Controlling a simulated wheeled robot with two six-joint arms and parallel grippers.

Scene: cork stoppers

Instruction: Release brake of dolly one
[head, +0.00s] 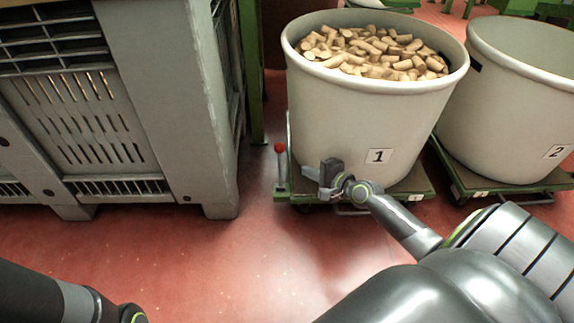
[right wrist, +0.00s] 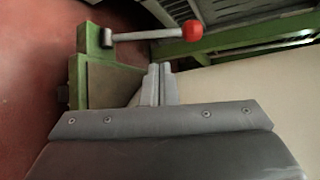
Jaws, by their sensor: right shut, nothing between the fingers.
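Dolly one (head: 425,187) is a green wheeled frame under the cream tub marked 1 (head: 335,115), which is full of corks. Its brake lever (head: 280,170) stands upright at the dolly's left corner, with a red knob (head: 279,148) on top. In the right wrist view the grey lever (right wrist: 150,35) and red knob (right wrist: 193,30) lie just beyond my fingertips, apart from them. My right gripper (head: 308,174) is shut and empty, right of the lever and in front of the tub. It also shows in the right wrist view (right wrist: 159,70). Only my left arm shows, at lower left.
A grey slatted crate (head: 165,100) stands to the left, with a narrow floor gap between it and the dolly. A second tub marked 2 (head: 510,120) stands on another green dolly (head: 500,188) close on the right. The red floor (head: 200,265) in front is clear.

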